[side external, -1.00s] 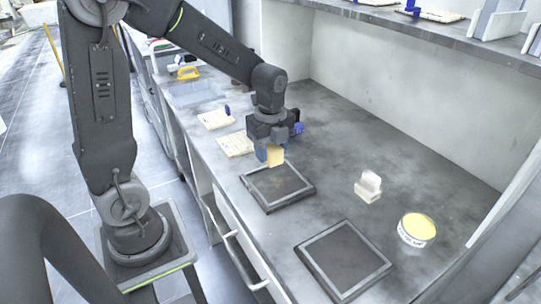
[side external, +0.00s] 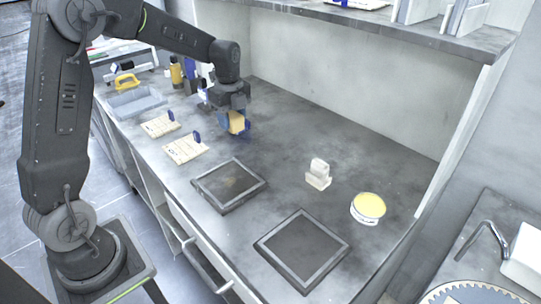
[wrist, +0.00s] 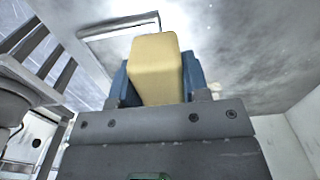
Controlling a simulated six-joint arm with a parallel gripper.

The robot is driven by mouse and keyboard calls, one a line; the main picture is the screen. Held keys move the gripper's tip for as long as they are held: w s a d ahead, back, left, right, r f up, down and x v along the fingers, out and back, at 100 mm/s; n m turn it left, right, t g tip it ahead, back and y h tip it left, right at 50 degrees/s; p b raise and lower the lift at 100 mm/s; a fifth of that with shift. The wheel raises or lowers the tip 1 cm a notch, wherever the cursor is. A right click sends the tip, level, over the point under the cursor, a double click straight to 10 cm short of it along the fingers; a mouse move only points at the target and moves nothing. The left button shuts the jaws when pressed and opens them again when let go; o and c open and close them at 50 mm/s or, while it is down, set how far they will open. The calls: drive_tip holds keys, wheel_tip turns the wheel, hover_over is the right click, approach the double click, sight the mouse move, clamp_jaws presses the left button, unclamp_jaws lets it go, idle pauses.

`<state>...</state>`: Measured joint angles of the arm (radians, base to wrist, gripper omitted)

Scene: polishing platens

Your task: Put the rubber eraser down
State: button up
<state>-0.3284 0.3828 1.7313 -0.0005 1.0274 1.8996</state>
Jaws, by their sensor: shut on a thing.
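The rubber eraser is a tan block (side external: 237,122) held between the blue fingertips of my gripper (side external: 235,123). In the side external view they are over the bench, behind the farther dark platen (side external: 230,187) and clear of it. I cannot tell if the eraser touches the bench. In the wrist view the eraser (wrist: 156,65) sticks out past the fingers of my gripper (wrist: 158,80), which are shut on its two sides. Its face between the fingers is partly hidden.
A second dark platen (side external: 302,252) lies nearer. A pale block-like stand (side external: 318,174) and a yellow-topped tin (side external: 368,208) stand to the right. Two pale boards (side external: 185,149) (side external: 160,125) lie left of the gripper. Bare bench (side external: 285,140) lies to the gripper's right.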

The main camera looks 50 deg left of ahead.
drive_tip(key=w+a, duration=0.3)
drive_tip(key=a, duration=0.1)
hover_over(274, 154)
wheel_tip(274, 154, down, 7)
drive_tip(key=shift+r, duration=0.1)
drive_tip(key=shift+f, duration=2.05)
drive_tip(key=shift+f, duration=0.2)
drive_tip(key=o, duration=1)
drive_tip(key=shift+c, duration=0.2)
